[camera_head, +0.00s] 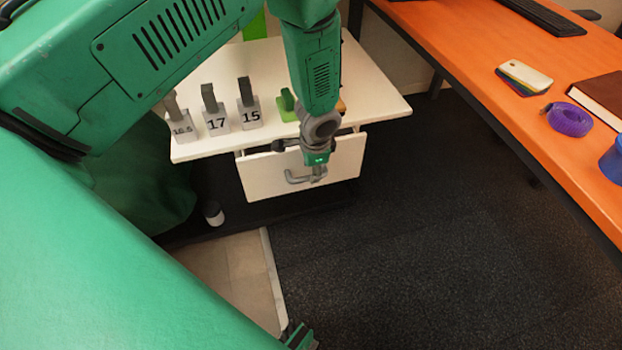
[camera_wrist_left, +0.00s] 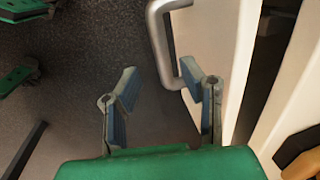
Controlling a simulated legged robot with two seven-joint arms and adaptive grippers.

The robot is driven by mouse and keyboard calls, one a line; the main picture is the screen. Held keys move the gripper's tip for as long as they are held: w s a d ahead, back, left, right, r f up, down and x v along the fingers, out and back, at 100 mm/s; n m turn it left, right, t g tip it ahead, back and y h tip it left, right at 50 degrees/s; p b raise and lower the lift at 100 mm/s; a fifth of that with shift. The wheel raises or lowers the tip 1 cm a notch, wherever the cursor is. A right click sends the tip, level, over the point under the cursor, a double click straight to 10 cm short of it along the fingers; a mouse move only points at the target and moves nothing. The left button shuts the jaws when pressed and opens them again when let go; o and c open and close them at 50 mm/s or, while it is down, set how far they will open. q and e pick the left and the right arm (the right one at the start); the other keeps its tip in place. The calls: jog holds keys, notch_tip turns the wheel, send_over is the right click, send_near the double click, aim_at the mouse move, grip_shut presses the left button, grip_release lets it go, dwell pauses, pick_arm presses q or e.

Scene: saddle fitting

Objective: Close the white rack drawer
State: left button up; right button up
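The white rack (camera_head: 385,103) stands at the upper middle of the head view. Its drawer (camera_head: 345,158) is pulled out a little, with a gap behind its front panel. The drawer front also shows in the left wrist view (camera_wrist_left: 222,40). The grey curved handle (camera_head: 296,180) is on the drawer front and shows in the wrist view (camera_wrist_left: 158,35). My left gripper (camera_head: 308,163) is at the drawer front, just above the handle. In the wrist view its fingers (camera_wrist_left: 165,85) are apart, with the handle's lower end close to the right finger; contact is unclear.
Numbered blocks with grey pieces (camera_head: 216,119) and a green block (camera_head: 287,108) stand on the rack top. An orange desk (camera_head: 440,42) runs along the right with a purple tape roll (camera_head: 569,119). Dark carpet (camera_head: 410,220) lies clear before the drawer.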

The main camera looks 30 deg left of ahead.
pick_arm(q)
jog(key=f, duration=0.3)
jog(key=shift+w+a+f+b, duration=0.15)
jog(key=shift+w+a+b, duration=0.05)
jog(key=shift+a+b, duration=0.2)
jog(key=shift+a+f, duration=0.3)
jog(key=shift+a, duration=0.1)
jog(key=shift+d+r, duration=0.15)
jog(key=shift+d, duration=0.2)
grip_shut()
jog(key=w+a, duration=0.2)
jog(key=a, duration=0.1)
jog(key=shift+w+a, duration=0.15)
jog(key=shift+w, duration=0.25)
pick_arm(e)
jog(key=shift+a+f, duration=0.1)
jog(key=shift+f, duration=0.55)
pick_arm(q)
jog(key=shift+r, duration=0.1)
grip_release()
jog(key=shift+a, duration=0.1)
pick_arm(e)
jog(key=shift+a, duration=0.1)
